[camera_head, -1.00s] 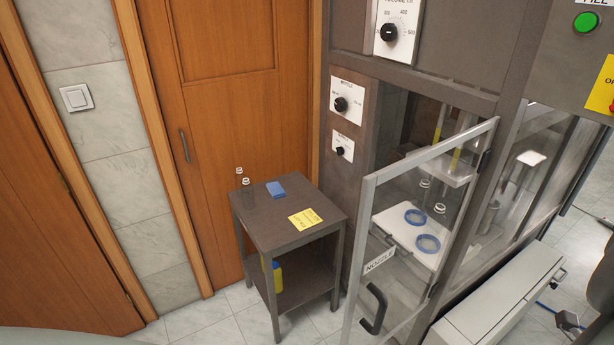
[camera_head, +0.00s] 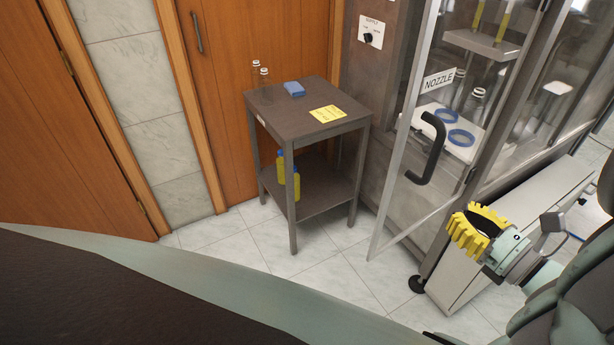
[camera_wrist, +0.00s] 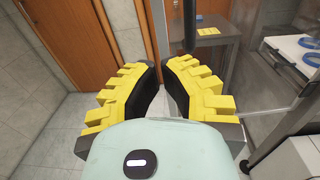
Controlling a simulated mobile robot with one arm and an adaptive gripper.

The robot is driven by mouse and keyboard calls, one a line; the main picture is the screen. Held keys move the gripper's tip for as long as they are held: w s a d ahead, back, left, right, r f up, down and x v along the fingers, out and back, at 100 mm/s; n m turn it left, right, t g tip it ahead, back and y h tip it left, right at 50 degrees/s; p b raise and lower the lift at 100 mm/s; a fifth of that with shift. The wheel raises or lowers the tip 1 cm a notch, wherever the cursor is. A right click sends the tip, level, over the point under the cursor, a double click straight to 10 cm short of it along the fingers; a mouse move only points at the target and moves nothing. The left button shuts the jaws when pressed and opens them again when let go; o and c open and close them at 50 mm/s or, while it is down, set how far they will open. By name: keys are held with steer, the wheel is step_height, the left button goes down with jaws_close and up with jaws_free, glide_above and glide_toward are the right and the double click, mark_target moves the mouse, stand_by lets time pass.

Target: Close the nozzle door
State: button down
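The nozzle door (camera_head: 409,165) is a glass panel in a grey metal frame with a NOZZLE label. It stands ajar, its free edge swung out from the machine. Its black handle (camera_head: 431,150) faces me, and a dark vertical bar, likely this handle, shows at the top of the wrist view (camera_wrist: 190,25). My gripper (camera_head: 470,229) is at the lower right in the head view, to the right of and below the handle, apart from it. In the wrist view its two yellow fingers (camera_wrist: 162,82) are spread with an empty gap between them.
A small dark table (camera_head: 285,112) stands left of the door, with clear bottles, a blue block and a yellow note on top and yellow bottles on its lower shelf. A long light-grey box (camera_head: 520,220) juts from the machine's base. Floor before the door is clear.

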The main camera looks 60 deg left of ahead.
steer(key=p, duration=0.2)
glide_toward(393, 168)
steer(key=a, duration=0.8)
steer(key=shift+w+a, duration=0.1)
steer(key=shift+a, duration=0.05)
